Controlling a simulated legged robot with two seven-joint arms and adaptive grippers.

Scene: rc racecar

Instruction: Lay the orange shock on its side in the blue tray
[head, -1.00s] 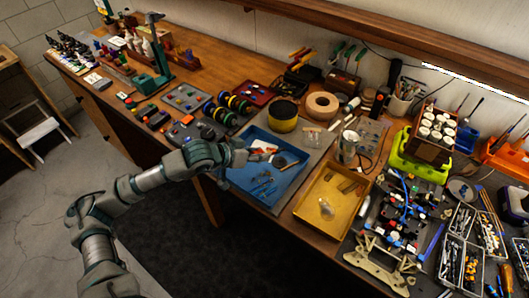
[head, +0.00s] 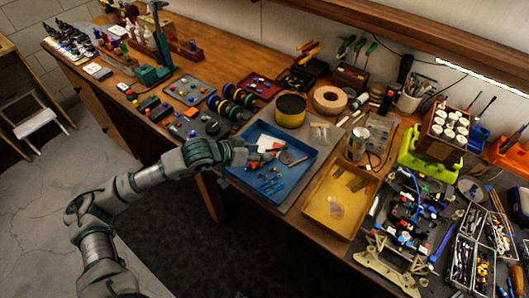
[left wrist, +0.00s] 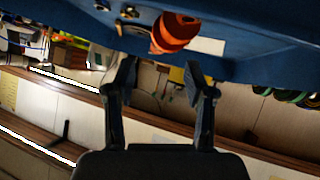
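The blue tray (head: 306,149) stands on the bench in the head view. Its blue surface fills the top of the left wrist view (left wrist: 60,22). The orange shock (left wrist: 174,32) shows there against the tray, its rounded orange end towards the camera. In the head view a small orange-red piece (head: 271,151), seemingly the shock, lies in the tray beside a white piece. My left gripper (head: 246,151) is over the tray's left side. In the wrist view its two fingers (left wrist: 162,75) are spread, with nothing between them, and the shock is just beyond the tips. My right gripper is not in view.
The tray also holds blue-handled tools (head: 271,186) and a dark round part (head: 286,157). A yellow tray (head: 322,212) stands to its right. Dark wheels (head: 233,103) sit to the left.

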